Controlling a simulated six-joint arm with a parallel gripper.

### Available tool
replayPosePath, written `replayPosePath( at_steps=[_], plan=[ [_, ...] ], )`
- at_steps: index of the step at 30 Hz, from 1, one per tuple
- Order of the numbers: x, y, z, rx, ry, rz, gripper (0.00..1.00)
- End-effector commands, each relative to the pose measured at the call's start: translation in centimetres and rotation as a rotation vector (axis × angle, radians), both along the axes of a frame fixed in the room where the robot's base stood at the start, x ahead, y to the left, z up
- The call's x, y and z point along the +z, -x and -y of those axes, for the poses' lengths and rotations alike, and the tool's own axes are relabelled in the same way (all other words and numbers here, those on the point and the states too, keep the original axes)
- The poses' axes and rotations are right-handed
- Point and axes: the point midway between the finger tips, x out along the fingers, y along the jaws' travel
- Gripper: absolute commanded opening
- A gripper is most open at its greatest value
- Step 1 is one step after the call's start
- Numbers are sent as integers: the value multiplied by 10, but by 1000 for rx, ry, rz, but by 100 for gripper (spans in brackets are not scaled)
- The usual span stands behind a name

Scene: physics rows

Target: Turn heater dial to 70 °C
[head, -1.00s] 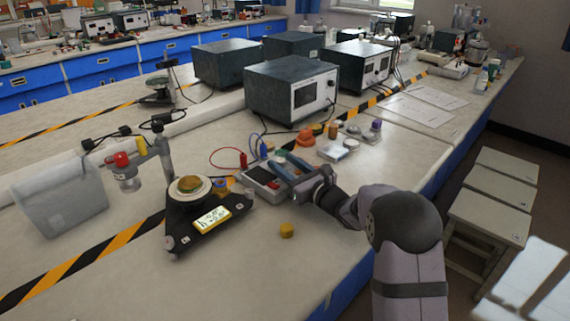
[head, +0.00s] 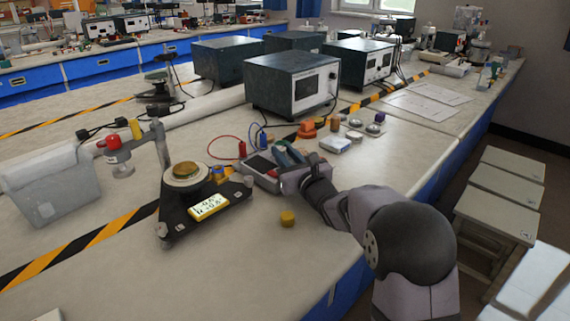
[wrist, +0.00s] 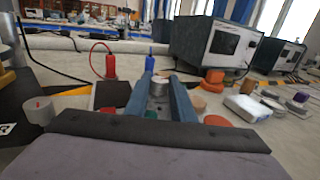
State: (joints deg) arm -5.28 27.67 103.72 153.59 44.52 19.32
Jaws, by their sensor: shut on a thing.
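The heater (head: 262,166) is a small grey and red box with a dark panel, on the bench near the middle of the head view. It also shows left of the fingers in the wrist view (wrist: 112,94). My gripper (head: 288,152) reaches over its right part with blue fingers, which partly cover it in the head view. In the wrist view, my gripper (wrist: 160,78) is shut on a grey metallic round dial (wrist: 158,87) between its fingers. Small green and red spots show below the dial. I cannot read its scale or setting.
A yellow cap (head: 288,218) lies in front. Red (head: 242,149) and blue (head: 262,138) plugs with cables are behind. A white box (head: 335,145) and small pots sit right.

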Motion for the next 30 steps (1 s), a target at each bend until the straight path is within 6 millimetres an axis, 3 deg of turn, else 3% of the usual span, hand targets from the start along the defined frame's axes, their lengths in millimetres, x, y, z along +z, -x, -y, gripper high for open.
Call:
replayPosePath(
  at_steps=[13, 14, 16, 30],
  plan=[
    [4, 1, 0, -23, -5, 3, 0],
    [4, 1, 0, -23, -6, 3, 27],
    [3, 1, 0, -23, -5, 2, 41],
    [1, 8, 3, -23, -3, 0, 41]
  ],
)
